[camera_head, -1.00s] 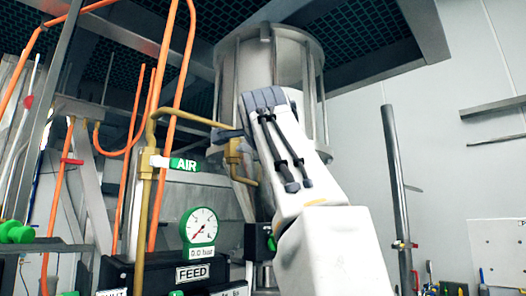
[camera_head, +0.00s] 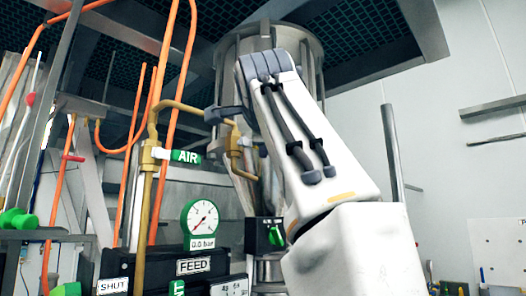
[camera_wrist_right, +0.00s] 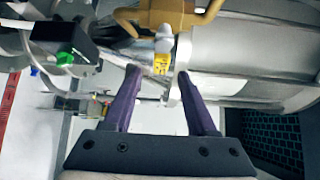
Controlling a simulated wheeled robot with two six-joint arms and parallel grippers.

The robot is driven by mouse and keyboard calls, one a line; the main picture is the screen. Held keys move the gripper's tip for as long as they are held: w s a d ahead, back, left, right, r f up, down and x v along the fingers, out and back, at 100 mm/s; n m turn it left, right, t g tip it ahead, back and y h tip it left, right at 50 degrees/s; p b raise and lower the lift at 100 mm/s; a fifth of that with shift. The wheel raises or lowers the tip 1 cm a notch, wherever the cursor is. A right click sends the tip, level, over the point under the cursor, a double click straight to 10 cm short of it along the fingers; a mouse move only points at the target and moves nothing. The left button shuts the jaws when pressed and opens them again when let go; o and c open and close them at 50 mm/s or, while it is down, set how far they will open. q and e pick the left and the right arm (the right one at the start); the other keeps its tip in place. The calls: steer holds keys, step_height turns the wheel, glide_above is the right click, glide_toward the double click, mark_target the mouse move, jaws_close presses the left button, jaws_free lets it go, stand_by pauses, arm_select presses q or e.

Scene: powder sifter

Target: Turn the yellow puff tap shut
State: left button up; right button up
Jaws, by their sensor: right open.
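In the right wrist view, a small yellow tag or handle (camera_wrist_right: 161,64) sits below a pale rounded fitting (camera_wrist_right: 164,36) beside a metal cylinder; I take it to be the yellow puff tap. My right gripper (camera_wrist_right: 157,73) is open, with its two purple fingers on either side of the yellow piece in the picture. I cannot tell whether they touch it. In the head view, the dark end of my right gripper (camera_head: 213,115) is beside the brass pipe (camera_head: 235,150), and no yellow tap can be made out there. My left gripper is out of view.
The ribbed metal vessel (camera_head: 310,75) stands behind my right arm. Left of it are orange hoses (camera_head: 165,60), a green AIR tap handle (camera_head: 186,156), a pressure gauge (camera_head: 201,219) reading 0.0 bar and a FEED panel (camera_head: 193,266). A black box (camera_wrist_right: 50,38) shows in the wrist view.

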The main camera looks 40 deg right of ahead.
steer(key=v, duration=0.4)
steer(key=shift+s+a+b, duration=0.15)
steer(key=shift+s+b, duration=0.1)
steer(key=shift+b, duration=0.05)
